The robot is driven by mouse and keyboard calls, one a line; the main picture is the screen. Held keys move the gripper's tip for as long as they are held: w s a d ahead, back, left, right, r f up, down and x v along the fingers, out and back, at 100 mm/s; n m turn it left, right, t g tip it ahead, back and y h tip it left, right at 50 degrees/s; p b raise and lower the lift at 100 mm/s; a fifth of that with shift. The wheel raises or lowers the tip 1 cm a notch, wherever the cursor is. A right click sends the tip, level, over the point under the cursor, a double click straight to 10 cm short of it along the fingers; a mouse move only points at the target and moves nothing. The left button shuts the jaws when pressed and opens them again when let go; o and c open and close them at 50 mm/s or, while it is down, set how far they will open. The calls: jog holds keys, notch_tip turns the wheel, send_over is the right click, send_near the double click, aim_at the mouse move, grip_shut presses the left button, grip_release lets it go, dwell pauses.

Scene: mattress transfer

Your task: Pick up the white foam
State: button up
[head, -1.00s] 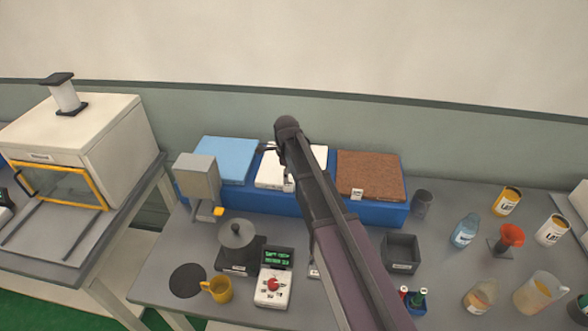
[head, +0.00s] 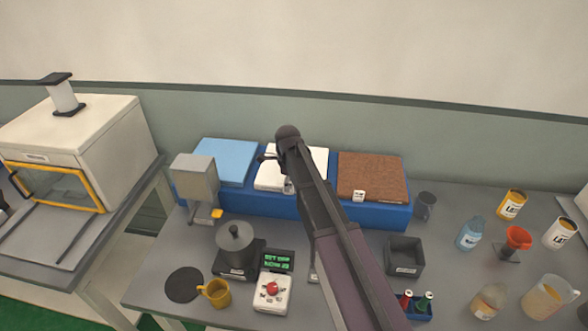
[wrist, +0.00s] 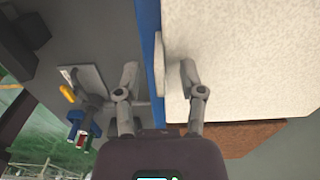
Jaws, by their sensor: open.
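The white foam (head: 272,178) is a flat slab on the blue stand (head: 250,206), between a blue and a brown slab. My arm crosses in front of it and hides part of it. In the wrist view the white foam (wrist: 250,55) fills the upper right. My gripper (wrist: 158,82) is open and empty there, its fingers spread to either side of the blue stand's edge, with the right fingertip close to the foam's edge. I cannot tell whether it touches. In the head view a finger (head: 266,156) shows at the foam's left side.
The blue slab (head: 223,162) lies left of the foam and the brown slab (head: 372,176) right of it. A grey device (head: 195,178) stands front left. A pot (head: 236,244), a yellow mug (head: 216,292), a grey bin (head: 405,256) and several bottles and beakers crowd the table.

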grip_shut()
jog(key=shift+r, duration=0.15)
dwell(0.4)
notch_tip(320, 180, up, 3)
jog(key=p, duration=0.3)
jog(key=shift+r, duration=0.15)
jog(key=s+d+p, duration=0.1)
jog(key=s+d, duration=0.1)
jog(key=s, duration=0.5)
jog(key=s+d+r+p, duration=0.1)
jog(key=s+d, duration=0.1)
jog(key=s, duration=0.6)
jog(key=shift+s+d+r, duration=0.2)
jog(key=shift+d, duration=0.05)
